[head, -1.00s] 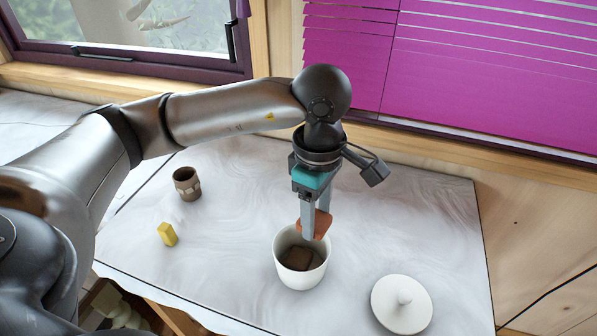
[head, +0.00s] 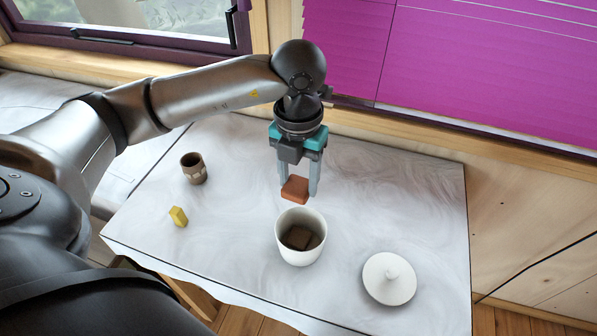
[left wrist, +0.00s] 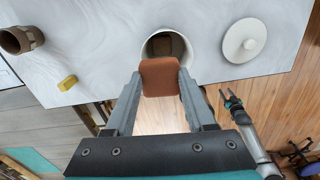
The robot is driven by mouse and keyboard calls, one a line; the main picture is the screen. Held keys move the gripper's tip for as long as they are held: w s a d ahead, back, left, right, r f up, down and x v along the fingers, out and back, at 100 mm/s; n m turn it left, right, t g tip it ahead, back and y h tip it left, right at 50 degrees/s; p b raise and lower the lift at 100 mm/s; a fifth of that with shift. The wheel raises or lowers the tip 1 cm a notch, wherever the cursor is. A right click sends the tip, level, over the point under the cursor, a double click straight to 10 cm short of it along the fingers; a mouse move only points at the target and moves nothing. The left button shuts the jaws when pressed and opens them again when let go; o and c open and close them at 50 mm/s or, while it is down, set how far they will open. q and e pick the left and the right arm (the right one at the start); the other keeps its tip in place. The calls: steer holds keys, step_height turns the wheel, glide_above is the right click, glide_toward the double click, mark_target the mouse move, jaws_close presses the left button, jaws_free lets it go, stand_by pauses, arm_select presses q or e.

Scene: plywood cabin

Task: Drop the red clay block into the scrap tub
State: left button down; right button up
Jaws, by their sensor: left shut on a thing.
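The red clay block (head: 295,189) is held between the fingertips of my left gripper (head: 299,194). It also shows between the fingers in the left wrist view (left wrist: 160,77). The scrap tub (head: 299,258) is a white round tub standing open on the table, with a brown piece (head: 298,238) inside. In the head view the block hangs above the tub's back rim, clear of it. In the left wrist view the block overlaps the near edge of the tub's mouth (left wrist: 189,44). My right gripper (left wrist: 230,98) shows small in the left wrist view; its jaws are unclear.
A white knobbed lid (head: 389,281) lies to the right of the tub. A brown cup (head: 193,168) and a small yellow block (head: 179,217) stand to the left. The marbled table (head: 400,190) is otherwise mostly clear. A wall and magenta blind (head: 470,70) are behind it.

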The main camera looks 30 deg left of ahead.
mark_target(298, 185)
arm_select(q)
step_height(298, 185, down, 6)
steer(key=b, duration=0.4)
steer(key=shift+c, duration=0.8)
jaws_free()
step_height(298, 185, up, 14)
steer(key=shift+p, duration=0.4)
steer(key=shift+r, duration=0.65)
steer(key=shift+s, duration=0.1)
